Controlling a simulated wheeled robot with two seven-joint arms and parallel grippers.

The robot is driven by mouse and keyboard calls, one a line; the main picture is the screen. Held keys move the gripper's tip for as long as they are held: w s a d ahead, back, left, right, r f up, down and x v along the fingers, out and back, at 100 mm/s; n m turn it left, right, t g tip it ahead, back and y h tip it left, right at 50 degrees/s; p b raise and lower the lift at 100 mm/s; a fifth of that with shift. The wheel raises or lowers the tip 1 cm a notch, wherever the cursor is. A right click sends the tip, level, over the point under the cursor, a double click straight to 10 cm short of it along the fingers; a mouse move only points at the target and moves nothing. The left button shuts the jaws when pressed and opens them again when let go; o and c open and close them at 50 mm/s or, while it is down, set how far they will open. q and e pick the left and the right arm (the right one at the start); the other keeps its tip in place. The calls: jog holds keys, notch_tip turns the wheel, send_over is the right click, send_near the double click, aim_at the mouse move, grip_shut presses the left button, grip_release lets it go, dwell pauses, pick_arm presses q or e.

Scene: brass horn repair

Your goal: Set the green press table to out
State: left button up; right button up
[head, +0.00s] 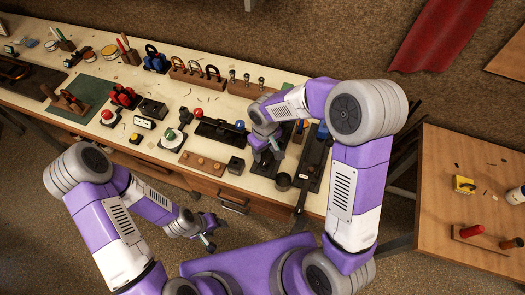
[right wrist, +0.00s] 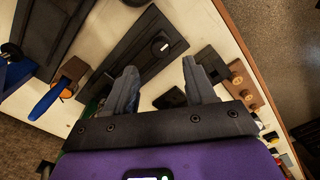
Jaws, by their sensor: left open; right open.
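I cannot tell which part is the green press table. My right gripper (head: 268,152) is over the bench, right of the rail plate. Its fingers (right wrist: 162,88) are apart and empty in the right wrist view, near a dark plate with a round knob (right wrist: 160,46). My left gripper (head: 208,234) is open in front of the bench.
A red-topped device (head: 108,116) and a wooden block with holes (head: 204,163) stand on the bench left of my right gripper. Dark tools (head: 314,160) lie close on its right. A second wooden table (head: 475,215) stands at the right.

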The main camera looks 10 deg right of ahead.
aim_at(264, 162)
jog(key=f, duration=0.6)
jog(key=shift+s+f, duration=0.1)
jog(key=shift+s, duration=0.1)
jog(key=shift+c, duration=0.3)
grip_shut()
